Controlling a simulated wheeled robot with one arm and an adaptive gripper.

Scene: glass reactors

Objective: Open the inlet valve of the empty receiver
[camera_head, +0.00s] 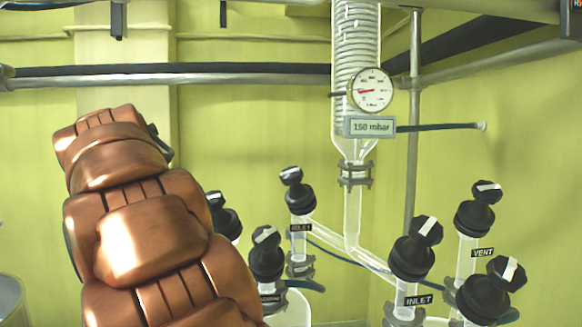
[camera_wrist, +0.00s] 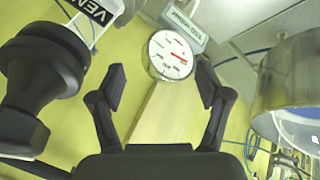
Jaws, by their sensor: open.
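In the head view, one black valve (camera_head: 412,258) with label INLET (camera_head: 418,300) stands right of centre. Its knob carries a tilted white stripe. Another black-knobbed valve (camera_head: 298,198) stands left of the central glass tube; its label seems to read INLET too, and its stripe looks nearly level. The receivers are mostly cut off below, so I cannot tell which is empty. My gripper (camera_wrist: 160,88) is open and empty in the wrist view, with a black valve (camera_wrist: 45,85) labelled VEN… close on its left. My copper arm hides the gripper in the head view.
A vent valve (camera_head: 475,210) and another black valve (camera_head: 487,292) stand at the right. Another (camera_head: 267,257) stands near my arm. A dial gauge (camera_head: 370,90) and a 150 mbar sign (camera_head: 371,127) hang on the glass column.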

